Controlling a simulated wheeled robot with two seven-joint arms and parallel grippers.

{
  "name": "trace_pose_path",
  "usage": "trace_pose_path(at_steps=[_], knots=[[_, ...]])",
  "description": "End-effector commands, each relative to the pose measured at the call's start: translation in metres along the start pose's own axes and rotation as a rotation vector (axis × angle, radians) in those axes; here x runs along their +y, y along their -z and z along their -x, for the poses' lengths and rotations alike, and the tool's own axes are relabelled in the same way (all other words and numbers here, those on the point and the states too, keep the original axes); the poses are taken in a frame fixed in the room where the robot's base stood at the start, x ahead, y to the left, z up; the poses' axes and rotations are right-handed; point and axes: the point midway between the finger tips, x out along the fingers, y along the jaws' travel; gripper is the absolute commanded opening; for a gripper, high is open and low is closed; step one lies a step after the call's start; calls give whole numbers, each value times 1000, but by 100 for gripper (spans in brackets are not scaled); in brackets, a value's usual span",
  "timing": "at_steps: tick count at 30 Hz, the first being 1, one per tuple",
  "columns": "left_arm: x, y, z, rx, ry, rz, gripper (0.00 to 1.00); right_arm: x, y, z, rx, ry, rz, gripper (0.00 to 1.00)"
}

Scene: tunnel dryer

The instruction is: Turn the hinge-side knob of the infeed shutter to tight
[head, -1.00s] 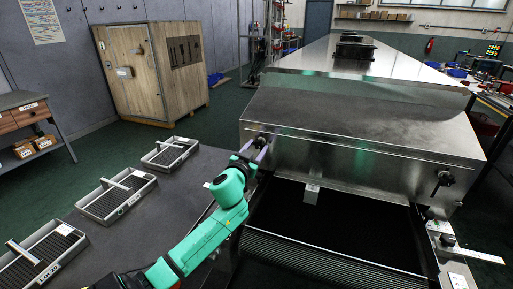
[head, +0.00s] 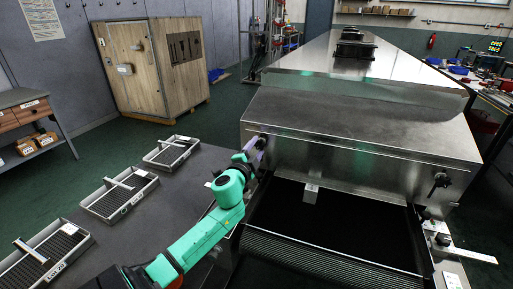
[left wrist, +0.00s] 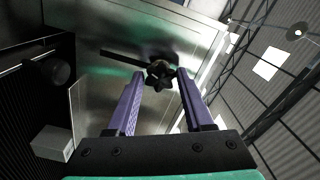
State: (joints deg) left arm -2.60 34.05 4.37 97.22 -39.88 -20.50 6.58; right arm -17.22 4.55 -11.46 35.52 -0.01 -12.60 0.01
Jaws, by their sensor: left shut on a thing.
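The infeed shutter (head: 350,165) is a brushed steel panel at the near end of the dryer. A dark lobed knob (left wrist: 160,76) sits on its steel face in the left wrist view, beside a dark slot-like strip. My left gripper (left wrist: 160,78) has its two purple fingers on either side of this knob and is shut on it. In the head view the left gripper (head: 256,148) is at the shutter's left end, where the arm mostly hides the knob. Another black knob (head: 440,181) is at the shutter's right end. My right gripper is not in view.
A dark conveyor belt (head: 335,225) runs under the shutter. A grey table (head: 155,225) on the left carries several wire-mesh trays (head: 120,196). A wooden crate (head: 150,75) stands behind. A metal bracket (head: 470,252) sticks out at the right.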

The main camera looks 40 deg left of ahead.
Motion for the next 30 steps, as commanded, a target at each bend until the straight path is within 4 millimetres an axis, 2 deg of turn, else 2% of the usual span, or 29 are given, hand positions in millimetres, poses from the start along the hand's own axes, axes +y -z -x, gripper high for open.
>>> trace_pose_path(at_steps=[30], knots=[[-1, 1, 0, 2, -3, -949, 0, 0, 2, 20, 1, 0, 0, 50]])
